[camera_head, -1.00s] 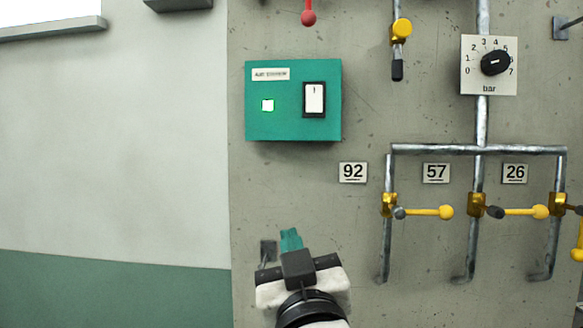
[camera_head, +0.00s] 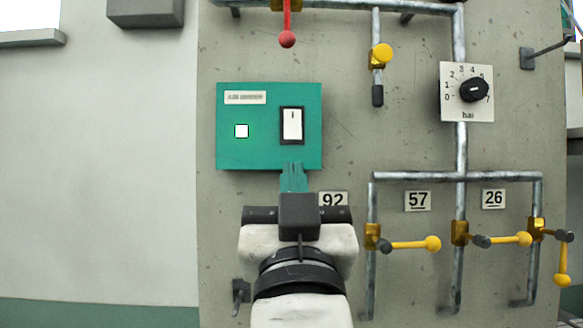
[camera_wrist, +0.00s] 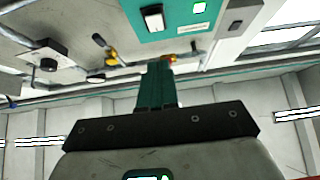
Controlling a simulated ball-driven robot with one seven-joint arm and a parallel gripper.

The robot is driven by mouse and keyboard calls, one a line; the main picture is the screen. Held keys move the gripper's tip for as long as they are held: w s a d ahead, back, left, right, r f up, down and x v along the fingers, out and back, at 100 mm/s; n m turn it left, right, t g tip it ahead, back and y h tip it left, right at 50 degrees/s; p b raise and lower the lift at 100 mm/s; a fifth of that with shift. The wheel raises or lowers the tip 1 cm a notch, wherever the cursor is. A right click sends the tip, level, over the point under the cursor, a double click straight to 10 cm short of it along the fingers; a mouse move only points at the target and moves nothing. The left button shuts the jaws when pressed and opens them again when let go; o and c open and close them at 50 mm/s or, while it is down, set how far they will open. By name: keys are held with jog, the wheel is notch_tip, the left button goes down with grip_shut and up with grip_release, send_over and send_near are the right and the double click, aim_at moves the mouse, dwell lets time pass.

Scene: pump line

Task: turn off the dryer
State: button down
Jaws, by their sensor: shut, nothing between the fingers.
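The dryer's teal box (camera_head: 262,155) is on the grey wall panel, with a label at its top left. In the wrist view the switch (camera_wrist: 153,18) and the lit lamp (camera_wrist: 199,8) show beyond the fingers (camera_wrist: 160,66). I cannot tell whether the fingertips touch the box.
Right of the box are pipes with yellow-handled valves (camera_head: 412,244) and plates 92, 57 and 26. A bar dial (camera_head: 474,90) is at upper right. A red-knobbed lever (camera_head: 287,38) hangs above the box. A grey hook (camera_head: 240,292) sits at lower left.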

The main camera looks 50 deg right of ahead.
aim_at(290, 134)
jog(key=p+x, duration=0.1)
jog(key=x, duration=0.2)
jog(key=f+p+x, duration=0.1)
jog(key=x, duration=0.3)
jog(key=d+p+x, duration=0.1)
jog(key=p+x, duration=0.1)
jog(key=x, duration=0.1)
jog(key=shift+w+d+f, duration=0.1)
jog(key=shift+w+d, duration=0.15)
jog(key=shift+w, duration=0.3)
jog(key=shift+w+d+f, duration=0.1)
jog(key=shift+w+d, duration=0.2)
jog(key=shift+d, duration=0.1)
jog(key=shift+f, duration=0.1)
